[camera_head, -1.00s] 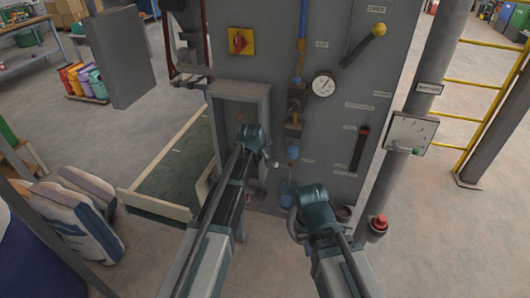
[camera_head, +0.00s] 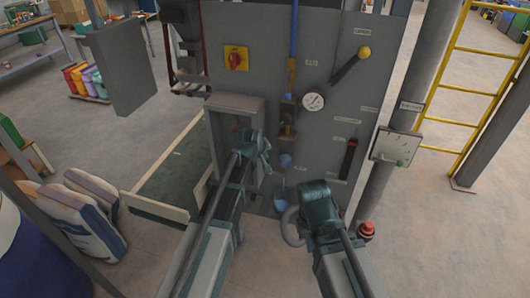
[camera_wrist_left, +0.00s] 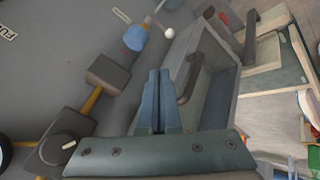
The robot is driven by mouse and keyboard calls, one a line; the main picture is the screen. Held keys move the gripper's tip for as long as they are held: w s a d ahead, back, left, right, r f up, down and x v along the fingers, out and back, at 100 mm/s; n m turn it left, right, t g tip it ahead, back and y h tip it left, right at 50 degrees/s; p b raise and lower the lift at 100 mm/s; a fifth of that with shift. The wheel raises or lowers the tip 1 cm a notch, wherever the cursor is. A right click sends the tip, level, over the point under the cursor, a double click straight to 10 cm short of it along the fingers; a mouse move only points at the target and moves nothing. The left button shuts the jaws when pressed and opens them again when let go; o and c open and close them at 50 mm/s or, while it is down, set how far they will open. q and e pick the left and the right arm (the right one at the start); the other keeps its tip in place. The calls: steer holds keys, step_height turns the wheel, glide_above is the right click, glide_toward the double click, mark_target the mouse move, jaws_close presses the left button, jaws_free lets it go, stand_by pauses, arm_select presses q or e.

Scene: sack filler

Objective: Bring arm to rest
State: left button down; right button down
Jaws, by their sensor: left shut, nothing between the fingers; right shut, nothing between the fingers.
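My left arm reaches up from the bottom of the head view. Its gripper (camera_head: 254,146) is in front of the grey machine (camera_head: 232,25), by an open box-like frame (camera_head: 236,103) on its front. In the left wrist view the two fingers (camera_wrist_left: 158,102) are together with nothing between them. My right arm also comes from the bottom, and its gripper (camera_head: 318,198) is low in front of the panel's right part. Its fingers are hidden behind its wrist. It holds nothing that I can see.
The panel carries a red knob on a yellow plate (camera_head: 236,58), a gauge (camera_head: 313,102) and a yellow-tipped lever (camera_head: 363,51). A post (camera_head: 405,110) with a red button (camera_head: 366,230) stands right. Sacks (camera_head: 83,220) lie left. Open floor lies right.

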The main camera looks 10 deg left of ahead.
arm_select(q)
steer(key=shift+f, duration=0.1)
steer(key=s+d+f+m+g+b, duration=0.1)
steer(key=s+d+f+m+g, duration=0.1)
steer(key=s, duration=0.8)
steer(key=s+d+f+m+g+y+b, duration=0.1)
steer(key=s+m, duration=0.4)
steer(key=s, duration=0.5)
steer(key=s+d+f+m+g+y+b, duration=0.1)
steer(key=s+d+f+m+g+b, duration=0.1)
steer(key=s, duration=0.8)
step_height(320, 180, down, 4)
steer(key=d+m+g, duration=0.1)
steer(key=m+g, duration=0.1)
steer(key=shift+s+d+r+g, duration=0.15)
steer(key=shift+s+d+g, duration=0.2)
steer(key=shift+s+g, duration=0.05)
